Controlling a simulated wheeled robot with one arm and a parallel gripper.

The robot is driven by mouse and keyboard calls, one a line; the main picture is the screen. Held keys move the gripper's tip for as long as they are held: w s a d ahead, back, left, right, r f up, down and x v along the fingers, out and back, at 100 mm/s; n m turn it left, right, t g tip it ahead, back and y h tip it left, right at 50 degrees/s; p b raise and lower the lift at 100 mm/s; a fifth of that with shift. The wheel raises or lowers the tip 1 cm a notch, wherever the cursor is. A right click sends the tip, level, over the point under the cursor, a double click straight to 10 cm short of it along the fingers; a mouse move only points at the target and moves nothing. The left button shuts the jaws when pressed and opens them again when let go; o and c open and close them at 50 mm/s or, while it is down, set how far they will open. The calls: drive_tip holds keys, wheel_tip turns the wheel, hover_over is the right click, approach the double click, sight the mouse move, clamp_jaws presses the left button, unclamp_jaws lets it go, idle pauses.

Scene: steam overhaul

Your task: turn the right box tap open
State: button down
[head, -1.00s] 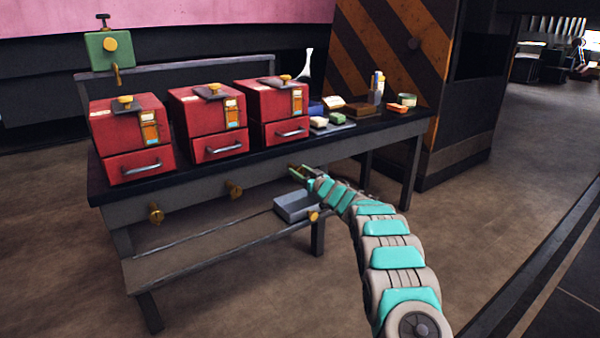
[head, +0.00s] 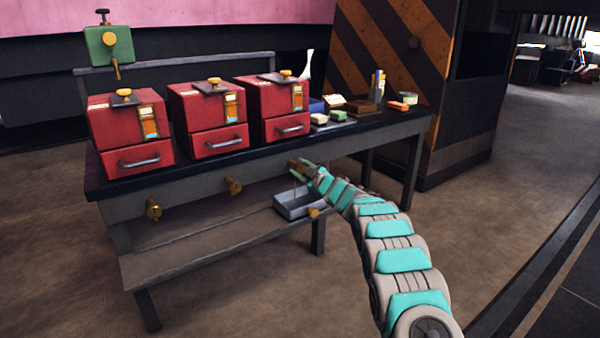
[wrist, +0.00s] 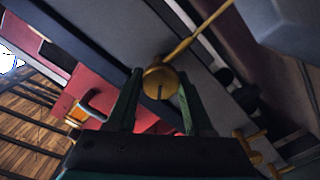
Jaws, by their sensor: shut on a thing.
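The right box tap (wrist: 160,80) is a brass knob under the right red box (head: 272,105), at the bench's front edge. My gripper (head: 299,168) is at this tap. In the wrist view its two dark green fingers (wrist: 161,100) stand on either side of the round brass knob, shut on it. A dark slot shows on the knob's face. A thin golden line (wrist: 200,33) runs from the tap toward the grey tray (head: 290,212) below; I cannot tell whether it is liquid or a solid part. My fingers partly hide the tap in the head view.
Two more brass taps, the left one (head: 154,209) and the middle one (head: 234,186), stick out from the bench front. Two other red boxes stand on the bench top (head: 235,160). The lower shelf (head: 200,250) carries the tray. Open floor lies in front.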

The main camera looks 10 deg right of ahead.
drive_tip(key=n+b, duration=0.1)
drive_tip(key=n, duration=0.1)
drive_tip(key=n+b, duration=0.2)
drive_tip(key=n, duration=0.1)
drive_tip(key=shift+f+n, duration=0.3)
drive_tip(key=shift+f, duration=0.05)
drive_tip(key=shift+a+n+b, duration=0.1)
drive_tip(key=shift+n+b, duration=1.5)
drive_tip(key=shift+n, duration=0.7)
drive_tip(key=shift+r, duration=0.1)
drive_tip(key=shift+c, duration=1.6)
unclamp_jaws()
drive_tip(key=shift+s, duration=0.15)
drive_tip(key=shift+s+d+b, duration=0.3)
drive_tip(key=shift+s+b, duration=0.05)
drive_tip(key=shift+s, duration=0.05)
drive_tip(key=v, duration=0.6)
drive_tip(key=shift+s+b, duration=0.35)
drive_tip(key=shift+b, duration=0.05)
